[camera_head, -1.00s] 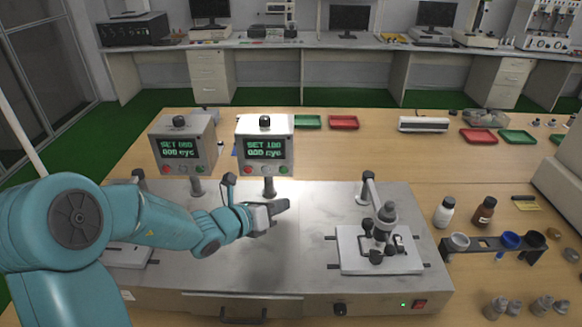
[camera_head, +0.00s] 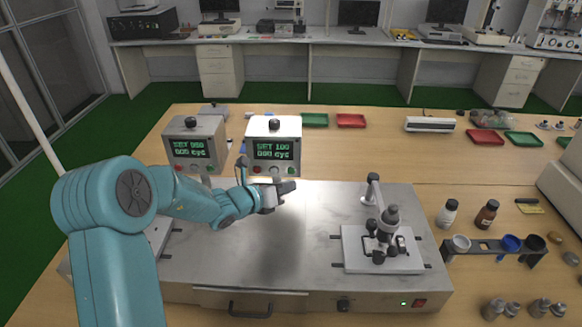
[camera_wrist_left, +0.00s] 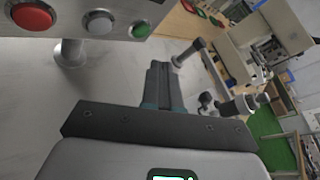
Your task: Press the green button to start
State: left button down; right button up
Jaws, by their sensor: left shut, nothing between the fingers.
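The green button (camera_head: 291,169) is at the right end of the button row on the front of the white control box (camera_head: 297,128). It also shows in the left wrist view (camera_wrist_left: 141,30), beside a grey button (camera_wrist_left: 99,21) and a red button (camera_wrist_left: 32,16). My left gripper (camera_head: 287,187) is shut and empty, just below the button row in the head view. In the left wrist view its dark fingers (camera_wrist_left: 160,78) are together, below and to the right of the green button, apart from it. My right gripper is not in view.
A second, grey control box (camera_head: 211,130) stands to the left. The metal machine top (camera_head: 290,255) lies below, with a clamp fixture (camera_head: 388,235) at its right. Bottles, cups and coloured trays are on the wooden table farther right. The machine top's middle is clear.

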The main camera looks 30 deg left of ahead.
aim_at(291, 171)
pick_arm(q)
jog(key=shift+w+a, duration=0.5)
jog(key=shift+w, duration=0.35)
jog(key=shift+w+a, duration=0.1)
jog(key=shift+w, duration=0.05)
dwell(1.4)
jog(key=shift+w+a, duration=0.15)
jog(key=shift+w, duration=0.1)
